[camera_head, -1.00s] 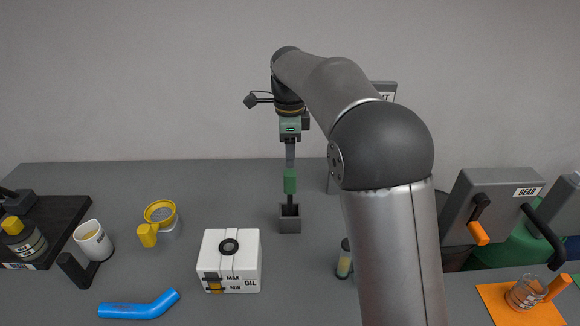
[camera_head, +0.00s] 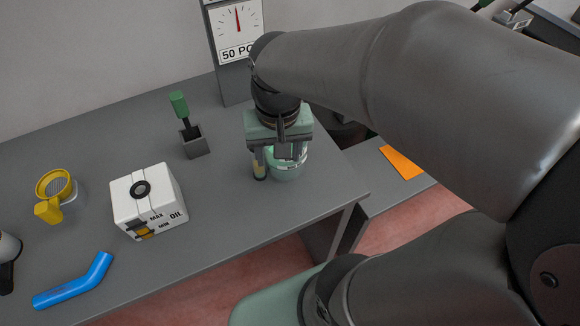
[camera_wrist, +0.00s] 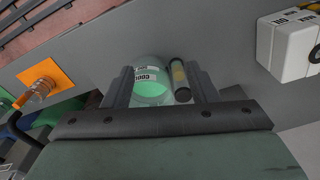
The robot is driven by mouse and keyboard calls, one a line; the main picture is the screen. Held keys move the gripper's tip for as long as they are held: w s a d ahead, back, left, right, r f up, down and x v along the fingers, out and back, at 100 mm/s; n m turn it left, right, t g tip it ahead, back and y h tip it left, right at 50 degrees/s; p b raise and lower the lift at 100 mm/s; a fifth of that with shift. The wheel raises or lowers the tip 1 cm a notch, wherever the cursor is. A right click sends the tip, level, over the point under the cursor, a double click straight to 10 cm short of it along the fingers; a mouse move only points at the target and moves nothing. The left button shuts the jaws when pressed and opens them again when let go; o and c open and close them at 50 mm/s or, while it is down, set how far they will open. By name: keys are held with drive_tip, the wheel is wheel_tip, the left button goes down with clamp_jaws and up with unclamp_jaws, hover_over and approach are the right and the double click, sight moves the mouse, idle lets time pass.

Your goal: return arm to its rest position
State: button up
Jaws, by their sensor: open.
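My gripper (camera_head: 279,158) is open and points down above the right end of the grey table (camera_head: 240,215). Its fingers stand over a clear jar of green liquid (camera_head: 287,170) and a small yellow-banded dark cylinder (camera_head: 259,170). In the wrist view my gripper (camera_wrist: 162,88) shows nothing gripped. The jar (camera_wrist: 150,86) and the cylinder (camera_wrist: 180,80) appear between the fingers, beyond the tips. I cannot tell the exact gap. My arm is stretched across the right of the head view.
A gauge post (camera_head: 237,60) stands behind. An orange mat (camera_head: 401,162) lies right.

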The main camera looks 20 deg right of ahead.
drive_tip(key=s+d+f+n, duration=0.1)
drive_tip(key=s+f+n, duration=0.1)
drive_tip(key=s, duration=0.3)
drive_tip(key=shift+s+f+n, duration=0.25)
drive_tip(key=shift+f+n, duration=0.15)
drive_tip(key=shift+f, duration=0.3)
idle(0.4)
